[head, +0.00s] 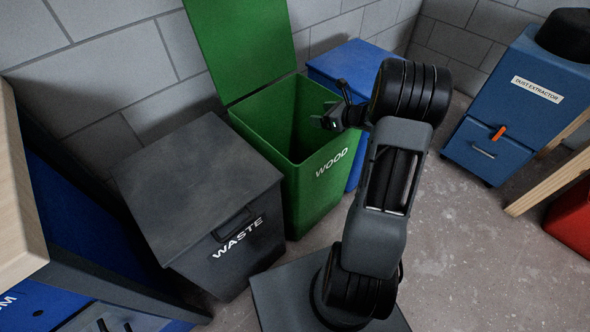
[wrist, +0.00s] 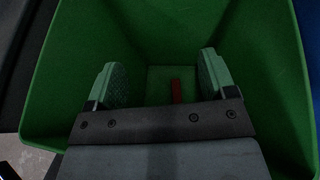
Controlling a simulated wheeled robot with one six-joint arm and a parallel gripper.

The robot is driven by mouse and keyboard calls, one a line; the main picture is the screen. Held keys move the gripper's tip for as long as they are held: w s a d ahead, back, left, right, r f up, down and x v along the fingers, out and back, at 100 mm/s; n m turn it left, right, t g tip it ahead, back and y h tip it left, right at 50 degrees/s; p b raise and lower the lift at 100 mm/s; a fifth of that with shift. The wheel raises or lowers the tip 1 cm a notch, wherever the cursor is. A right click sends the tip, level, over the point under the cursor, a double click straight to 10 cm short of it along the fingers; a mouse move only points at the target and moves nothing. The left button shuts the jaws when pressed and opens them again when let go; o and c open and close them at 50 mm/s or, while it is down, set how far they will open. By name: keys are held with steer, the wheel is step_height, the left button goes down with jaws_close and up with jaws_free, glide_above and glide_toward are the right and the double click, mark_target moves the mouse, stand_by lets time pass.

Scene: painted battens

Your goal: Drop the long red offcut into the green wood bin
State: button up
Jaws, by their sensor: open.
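The green wood bin (head: 315,180) stands against the wall with its lid raised and the word WOOD on its front. My gripper (head: 330,112) is over the bin's opening, toward its right side. In the wrist view my gripper (wrist: 160,85) points down into the bin (wrist: 75,85), fingers apart with nothing between them. The red offcut (wrist: 176,91) lies on the bin floor, far below the fingers. Its near end is hidden behind my gripper, so its full length does not show. The offcut does not show in the head view.
A black waste bin (head: 190,185) with a shut lid stands left of the green bin. A blue bin (head: 345,62) stands behind at the right. A dust extractor (head: 515,110) is farther right. Clear floor (head: 450,230) lies between it and my arm.

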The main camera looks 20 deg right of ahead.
steer(key=p+v, duration=0.2)
steer(key=v, duration=1)
steer(key=shift+s, duration=0.15)
